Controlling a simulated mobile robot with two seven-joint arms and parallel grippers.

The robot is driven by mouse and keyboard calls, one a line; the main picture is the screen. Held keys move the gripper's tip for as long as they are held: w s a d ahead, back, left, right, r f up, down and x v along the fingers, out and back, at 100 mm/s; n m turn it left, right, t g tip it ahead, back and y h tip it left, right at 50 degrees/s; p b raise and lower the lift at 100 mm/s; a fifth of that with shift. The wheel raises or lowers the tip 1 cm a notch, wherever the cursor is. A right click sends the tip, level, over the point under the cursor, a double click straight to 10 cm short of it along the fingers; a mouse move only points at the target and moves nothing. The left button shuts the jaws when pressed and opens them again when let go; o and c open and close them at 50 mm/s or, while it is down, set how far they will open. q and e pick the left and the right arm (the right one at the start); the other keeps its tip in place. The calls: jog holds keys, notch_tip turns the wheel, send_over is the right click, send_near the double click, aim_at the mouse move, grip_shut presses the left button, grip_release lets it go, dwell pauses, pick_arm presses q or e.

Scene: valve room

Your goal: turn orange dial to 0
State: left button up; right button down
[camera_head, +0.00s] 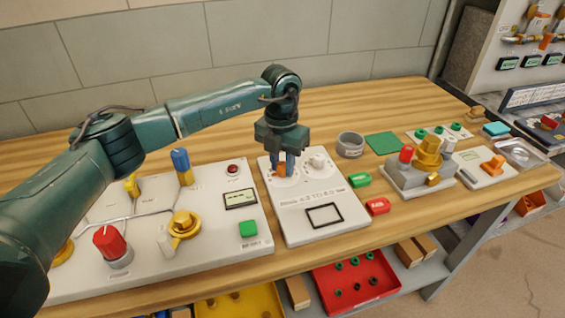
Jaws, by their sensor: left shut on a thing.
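The orange dial (281,170) sits on the upper left part of a white panel (303,215) in the middle of the wooden bench. My left gripper (284,165) points down over it with its fingers around the dial, shut on it. The fingers and the gripper body hide much of the dial, and its scale marks are too small to read. A white dial (317,160) sits beside it on the same panel. A dark-framed display (324,215) is lower on the panel. My right gripper does not show.
A larger panel (250,262) with red, blue and yellow controls lies to the left. Green (359,180) and red (378,206) blocks, a grey ring (350,145) and a grey base with a yellow valve (428,152) stand to the right. A tiled wall is behind.

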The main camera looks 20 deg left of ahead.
aim_at(281, 164)
pick_arm(q)
jog(key=n, duration=0.3)
jog(key=shift+n, duration=0.5)
jog(key=o, duration=1)
notch_tip(281, 164, up, 13)
jog(key=b, duration=0.1)
jog(key=shift+a+r, duration=0.15)
